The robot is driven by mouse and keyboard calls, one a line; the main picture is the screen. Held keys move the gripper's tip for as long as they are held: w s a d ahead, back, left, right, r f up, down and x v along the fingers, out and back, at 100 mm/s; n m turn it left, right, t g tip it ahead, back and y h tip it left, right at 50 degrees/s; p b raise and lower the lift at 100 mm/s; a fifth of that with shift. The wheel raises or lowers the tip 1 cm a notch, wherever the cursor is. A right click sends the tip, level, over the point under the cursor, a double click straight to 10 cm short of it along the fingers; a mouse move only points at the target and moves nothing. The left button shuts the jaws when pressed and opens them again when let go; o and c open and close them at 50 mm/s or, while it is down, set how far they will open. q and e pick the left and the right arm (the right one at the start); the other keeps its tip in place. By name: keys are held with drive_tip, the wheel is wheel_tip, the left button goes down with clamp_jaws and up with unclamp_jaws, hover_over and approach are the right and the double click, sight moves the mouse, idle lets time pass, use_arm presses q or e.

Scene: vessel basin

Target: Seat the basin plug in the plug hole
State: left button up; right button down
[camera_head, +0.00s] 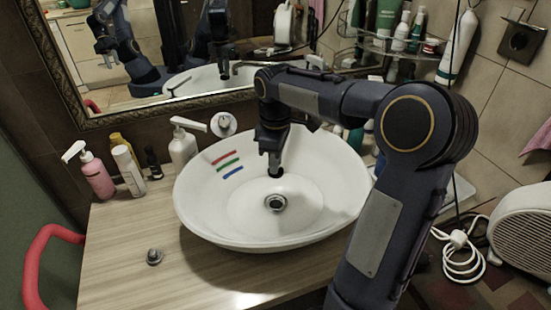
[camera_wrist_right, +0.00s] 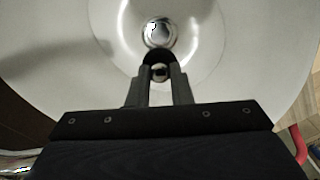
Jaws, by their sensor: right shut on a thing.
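The white basin (camera_head: 215,225) stands on the wooden counter, with the metal-rimmed plug hole (camera_head: 276,202) at its bottom. My right gripper (camera_head: 274,172) points down inside the basin, above and just behind the hole in the head view. In the right wrist view its fingers (camera_wrist_right: 161,75) are shut on a small metal knob (camera_wrist_right: 160,71) above a dark round part, which I take to be the basin plug. The plug hole (camera_wrist_right: 160,33) shows just beyond it, apart from it. The held piece is mostly hidden in the head view. My left gripper is not in view.
A small round metal piece (camera_head: 154,256) lies on the counter (camera_head: 115,270) at the front left. A pink pump bottle (camera_head: 97,178), a white bottle (camera_head: 129,170) and a white dispenser (camera_head: 183,150) stand left of the basin. A mirror (camera_head: 160,60) hangs behind.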

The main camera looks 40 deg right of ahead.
drive_tip(key=shift+f+b, duration=0.7)
drive_tip(key=shift+f, duration=0.5)
drive_tip(key=c, duration=1.2)
unclamp_jaws()
drive_tip(key=shift+c, duration=0.2)
wheel_tip(320, 180, up, 7)
drive_tip(key=p, duration=0.7)
drive_tip(key=shift+r, duration=0.15)
